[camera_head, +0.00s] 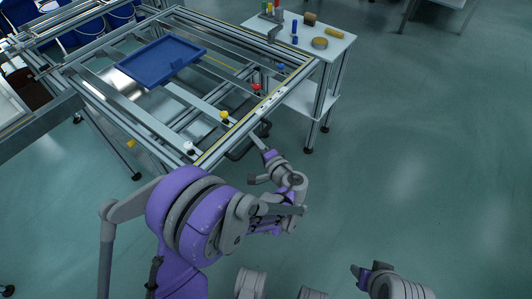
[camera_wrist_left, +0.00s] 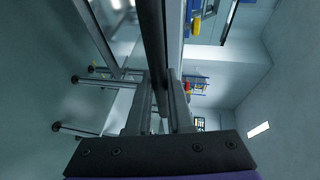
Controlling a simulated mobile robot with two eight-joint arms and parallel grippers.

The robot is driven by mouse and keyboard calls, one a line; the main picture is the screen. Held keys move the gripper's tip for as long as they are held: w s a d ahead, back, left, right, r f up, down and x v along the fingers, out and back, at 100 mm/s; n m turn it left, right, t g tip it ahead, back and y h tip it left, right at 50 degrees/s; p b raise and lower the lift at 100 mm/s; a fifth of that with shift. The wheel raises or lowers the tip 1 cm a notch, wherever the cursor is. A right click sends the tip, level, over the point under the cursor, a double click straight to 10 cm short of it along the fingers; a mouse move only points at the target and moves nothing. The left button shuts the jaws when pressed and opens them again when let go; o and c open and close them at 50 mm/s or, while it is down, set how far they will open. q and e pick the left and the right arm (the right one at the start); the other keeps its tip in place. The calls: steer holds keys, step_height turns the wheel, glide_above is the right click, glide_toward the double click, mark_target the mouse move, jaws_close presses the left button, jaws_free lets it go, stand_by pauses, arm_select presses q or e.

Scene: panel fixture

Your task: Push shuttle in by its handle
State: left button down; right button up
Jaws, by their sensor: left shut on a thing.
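The panel fixture is a metal rail frame (camera_head: 228,140) with a blue tray (camera_head: 160,60) lying on it. Which sliding part is the shuttle, I cannot tell for sure. A dark handle bar (camera_head: 237,156) loops out at the frame's near right edge. My left gripper (camera_head: 259,143) reaches this bar from the near side and is shut on it. In the left wrist view the dark bar (camera_wrist_left: 154,45) runs from the top down between the gripper's fingers (camera_wrist_left: 160,105). My right gripper (camera_head: 364,274) is low in the head view, away from the fixture; its fingers are unclear.
White, yellow (camera_head: 224,116), red (camera_head: 256,87) and blue knobs stand along the frame. A side table (camera_head: 335,42) with several small parts stands behind right. Blue bins (camera_head: 88,27) are at the far left. The floor to the right is clear.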

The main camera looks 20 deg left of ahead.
mark_target(198, 106)
arm_select(q)
steer(key=w+a, duration=0.3)
steer(key=a, duration=0.5)
steer(key=w+a, duration=0.2)
steer(key=a, duration=0.5)
steer(key=w+a, duration=0.3)
steer(key=a, duration=0.5)
steer(key=shift+w+a, duration=0.3)
steer(key=shift+a, duration=0.05)
steer(key=shift+w+a+r, duration=0.1)
steer(key=shift+a, duration=0.25)
steer(key=c, duration=0.8)
jaws_free()
steer(key=shift+a, duration=0.1)
steer(key=p+v, duration=0.2)
steer(key=v, duration=0.8)
steer(key=shift+s+d, duration=0.2)
steer(key=shift+d, duration=0.15)
